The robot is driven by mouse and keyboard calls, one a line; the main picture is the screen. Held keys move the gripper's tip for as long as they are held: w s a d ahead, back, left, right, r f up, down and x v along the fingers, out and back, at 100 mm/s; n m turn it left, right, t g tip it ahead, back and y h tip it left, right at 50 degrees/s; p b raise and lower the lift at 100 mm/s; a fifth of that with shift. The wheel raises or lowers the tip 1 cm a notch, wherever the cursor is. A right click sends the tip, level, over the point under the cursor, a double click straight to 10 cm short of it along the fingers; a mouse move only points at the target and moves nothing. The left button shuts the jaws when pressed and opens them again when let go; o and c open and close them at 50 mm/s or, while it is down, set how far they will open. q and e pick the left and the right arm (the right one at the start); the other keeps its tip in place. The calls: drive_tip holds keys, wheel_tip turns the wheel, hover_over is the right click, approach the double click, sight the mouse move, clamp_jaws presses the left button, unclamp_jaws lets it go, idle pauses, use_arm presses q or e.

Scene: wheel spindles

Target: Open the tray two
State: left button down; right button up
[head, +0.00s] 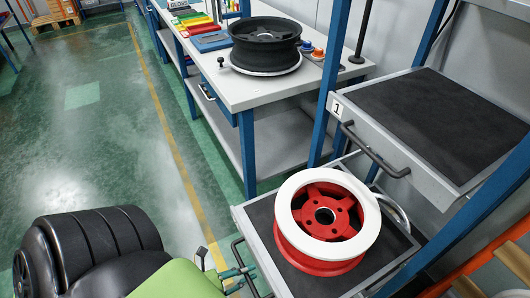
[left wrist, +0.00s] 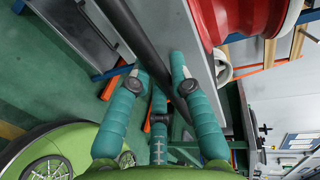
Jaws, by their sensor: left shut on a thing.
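The lower tray (head: 258,212) has a dark mat and carries a red wheel with a white rim (head: 322,216). It juts out in front of the rack's blue post. Its dark bar handle (head: 240,255) is on the front edge. My left gripper (head: 236,272) is at this handle, shut on it. In the left wrist view, the teal fingers (left wrist: 156,74) lie on both sides of the dark handle bar (left wrist: 136,28). The red wheel (left wrist: 212,18) shows above at the right there. My right gripper is not in view.
An upper tray (head: 435,115) labelled 1, empty with its own handle (head: 375,150), is above at the right. A workbench (head: 255,88) holds a black wheel (head: 265,42). The green floor (head: 110,130) at the left is clear.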

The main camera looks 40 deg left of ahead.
use_arm(q)
drive_tip(key=shift+f+v, duration=0.15)
drive_tip(key=shift+v, duration=0.65)
drive_tip(key=shift+f+v, duration=0.2)
drive_tip(key=shift+v, duration=0.65)
drive_tip(key=shift+s, duration=0.1)
drive_tip(key=c, duration=1.1)
unclamp_jaws()
drive_tip(key=v, duration=1.2)
drive_tip(key=shift+f, duration=0.1)
